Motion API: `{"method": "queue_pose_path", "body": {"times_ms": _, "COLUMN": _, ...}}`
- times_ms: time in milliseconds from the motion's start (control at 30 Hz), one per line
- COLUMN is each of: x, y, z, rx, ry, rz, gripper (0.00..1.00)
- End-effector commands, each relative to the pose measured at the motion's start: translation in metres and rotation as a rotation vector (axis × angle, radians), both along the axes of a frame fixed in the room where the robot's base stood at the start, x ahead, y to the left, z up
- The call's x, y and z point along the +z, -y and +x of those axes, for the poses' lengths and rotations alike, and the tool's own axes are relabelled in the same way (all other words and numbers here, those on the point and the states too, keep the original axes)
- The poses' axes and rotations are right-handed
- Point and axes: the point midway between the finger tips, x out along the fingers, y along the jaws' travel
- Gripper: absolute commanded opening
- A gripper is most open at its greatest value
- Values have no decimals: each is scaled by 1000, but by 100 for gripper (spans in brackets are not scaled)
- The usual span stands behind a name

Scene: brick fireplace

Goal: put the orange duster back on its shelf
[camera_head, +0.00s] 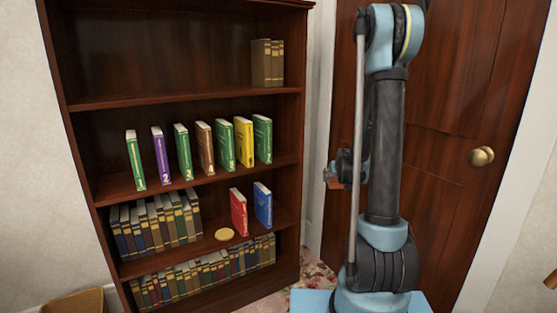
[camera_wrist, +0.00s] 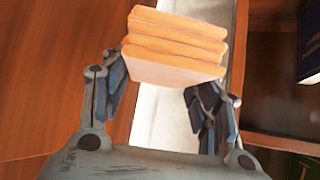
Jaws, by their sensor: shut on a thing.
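The orange duster (camera_wrist: 175,45) is a pale orange, layered block in the wrist view. My gripper (camera_wrist: 162,82) is shut on it, with one finger at each side of its lower end. In the head view, my gripper (camera_head: 346,163) is partly hidden behind my arm, and a small orange part of the duster (camera_head: 333,174) shows beside it. It is in front of the door, to the right of the dark wooden bookcase (camera_head: 297,130) and apart from it. I cannot tell which shelf is the duster's own.
Brown books (camera_head: 267,62) stand on the upper shelf; its left is empty. Numbered books (camera_head: 204,147) line the shelf below. A gold disc (camera_head: 224,234), red book (camera_head: 239,213) and blue book (camera_head: 263,205) share a lower shelf. The door (camera_head: 450,130) has a brass knob (camera_head: 481,156).

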Motion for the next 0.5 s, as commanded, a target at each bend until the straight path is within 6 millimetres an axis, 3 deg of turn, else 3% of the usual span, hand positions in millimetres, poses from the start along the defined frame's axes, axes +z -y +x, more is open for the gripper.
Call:
{"method": "queue_pose_path", "body": {"times_ms": 267, "x": 59, "y": -56, "z": -17, "rx": 191, "ry": -17, "rz": 0, "gripper": 9}}
{"method": "queue_pose_path", "body": {"times_ms": 500, "x": 113, "y": -103, "z": -43, "rx": 363, "ry": -11, "rz": 3, "gripper": 9}}
